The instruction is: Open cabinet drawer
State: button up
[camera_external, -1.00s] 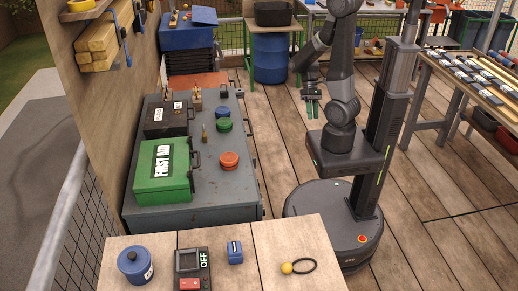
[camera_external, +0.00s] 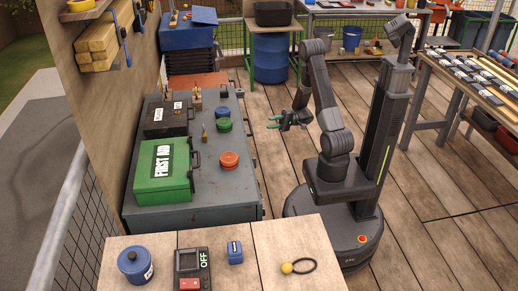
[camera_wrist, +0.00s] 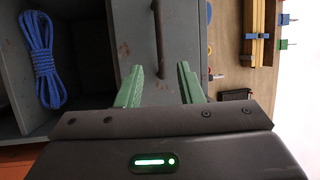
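The grey cabinet (camera_external: 222,190) stands left of my base in the external view. In the wrist view, its drawer front (camera_wrist: 187,30) has a dark bar handle (camera_wrist: 159,35) running up and down the picture. My gripper (camera_external: 272,122) is held out to the right of the cabinet, pointing at it. In the wrist view, my gripper (camera_wrist: 158,75) has its two green fingers apart with nothing between them. The handle lies ahead, roughly in line with the gap. The drawer looks shut.
In the wrist view, an open compartment with blue rope (camera_wrist: 43,55) lies left of the drawer. On the cabinet top are a green first aid box (camera_external: 163,170), a black box (camera_external: 168,119) and tins (camera_external: 229,160). A workbench (camera_external: 300,226) stands in front.

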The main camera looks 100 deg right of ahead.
aim_at(250, 126)
jog(key=x, duration=1.3)
jog(key=shift+c, duration=0.4)
grip_shut()
